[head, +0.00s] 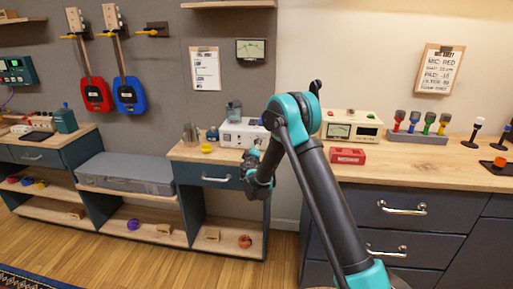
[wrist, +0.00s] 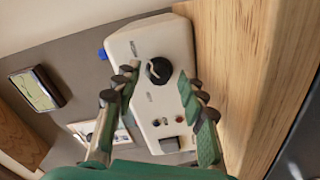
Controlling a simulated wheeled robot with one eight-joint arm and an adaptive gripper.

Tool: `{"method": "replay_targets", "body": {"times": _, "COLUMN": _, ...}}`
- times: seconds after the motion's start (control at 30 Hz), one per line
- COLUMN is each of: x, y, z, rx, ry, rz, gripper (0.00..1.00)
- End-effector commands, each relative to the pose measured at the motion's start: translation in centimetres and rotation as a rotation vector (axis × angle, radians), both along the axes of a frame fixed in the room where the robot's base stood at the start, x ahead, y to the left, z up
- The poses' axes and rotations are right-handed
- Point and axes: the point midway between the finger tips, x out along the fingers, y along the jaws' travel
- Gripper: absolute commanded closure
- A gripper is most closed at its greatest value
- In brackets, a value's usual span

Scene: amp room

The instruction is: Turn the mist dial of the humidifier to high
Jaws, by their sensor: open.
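A white box-shaped device (head: 240,134), which I take to be the humidifier, stands on the wooden counter. In the wrist view the white device (wrist: 150,50) appears turned on its side, with a round black dial (wrist: 158,70) on its front. A pale mark shows on the dial; small lettering near it is unreadable. My gripper (wrist: 160,88) is open and empty, its two fingers spread on either side of the dial in the picture. Contact cannot be told. In the head view my gripper (head: 253,158) is in front of the device, and my arm partly hides that area.
A cream meter box (head: 352,126) and a red box (head: 347,156) stand to the right. A yellow item (head: 206,148) lies left of the device on the counter (head: 190,155). A meter (head: 250,50) hangs on the wall above.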

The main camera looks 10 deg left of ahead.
Motion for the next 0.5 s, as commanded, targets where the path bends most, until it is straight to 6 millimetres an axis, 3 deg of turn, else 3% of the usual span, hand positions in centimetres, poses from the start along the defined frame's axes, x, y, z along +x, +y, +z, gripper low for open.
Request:
{"method": "replay_targets", "body": {"times": 0.17, "x": -2.1, "y": 0.1, "z": 0.1, "rx": 0.0, "ry": 0.0, "rz": 0.001, "gripper": 0.58}}
{"method": "replay_targets", "body": {"times": 0.5, "x": -8.8, "y": 0.3, "z": 0.2, "rx": 0.0, "ry": 0.0, "rz": 0.002, "gripper": 0.58}}
